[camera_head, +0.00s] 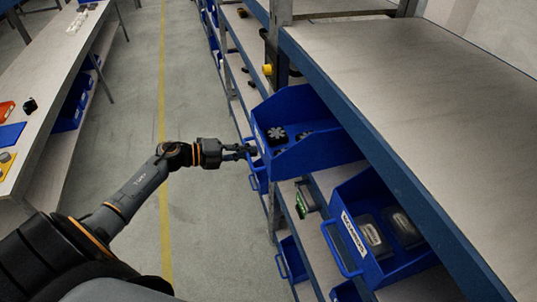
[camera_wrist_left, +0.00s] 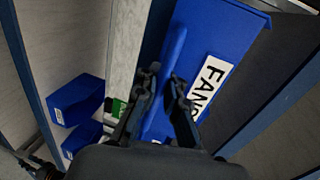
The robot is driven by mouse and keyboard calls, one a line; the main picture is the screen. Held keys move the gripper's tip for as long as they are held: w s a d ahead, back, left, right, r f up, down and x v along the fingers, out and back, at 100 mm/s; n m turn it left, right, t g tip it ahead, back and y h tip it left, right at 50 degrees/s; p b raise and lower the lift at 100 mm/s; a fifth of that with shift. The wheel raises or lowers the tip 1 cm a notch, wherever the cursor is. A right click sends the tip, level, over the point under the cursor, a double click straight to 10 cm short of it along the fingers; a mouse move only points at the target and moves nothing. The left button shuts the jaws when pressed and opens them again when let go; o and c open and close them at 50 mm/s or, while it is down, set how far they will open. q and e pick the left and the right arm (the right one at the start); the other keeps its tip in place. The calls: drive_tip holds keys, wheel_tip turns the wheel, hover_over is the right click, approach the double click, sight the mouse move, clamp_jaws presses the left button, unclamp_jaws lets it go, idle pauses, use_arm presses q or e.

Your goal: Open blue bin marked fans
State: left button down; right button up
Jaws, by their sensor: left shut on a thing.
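The blue bin marked FANS (camera_head: 308,155) is pulled partly out of the shelf in the head view, with dark fans (camera_head: 277,133) inside. Its front and white FANS label (camera_wrist_left: 209,86) show in the left wrist view. My left gripper (camera_head: 250,149) is at the bin's front, shut on its blue handle. In the left wrist view the two fingers (camera_wrist_left: 160,95) sit on either side of the blue handle bar (camera_wrist_left: 163,75). My right gripper is not in view.
Another blue bin (camera_head: 349,254) with dark parts sticks out lower right. The shelf's top board (camera_head: 420,80) lies above the bins. A grey post (camera_head: 279,40) stands behind. The aisle floor (camera_head: 205,230) is clear; a long workbench (camera_head: 60,75) stands left.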

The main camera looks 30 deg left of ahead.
use_arm(q)
drive_tip(key=f+v, duration=0.2)
drive_tip(key=v, duration=0.7)
drive_tip(key=shift+s+a+r, duration=0.15)
drive_tip(key=shift+a, duration=0.1)
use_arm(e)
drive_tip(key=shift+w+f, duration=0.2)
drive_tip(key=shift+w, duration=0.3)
use_arm(q)
drive_tip(key=c, duration=1.4)
unclamp_jaws()
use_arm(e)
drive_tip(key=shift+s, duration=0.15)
use_arm(q)
drive_tip(key=shift+s+a, duration=0.1)
drive_tip(key=shift+s, duration=0.05)
drive_tip(key=v, duration=1.2)
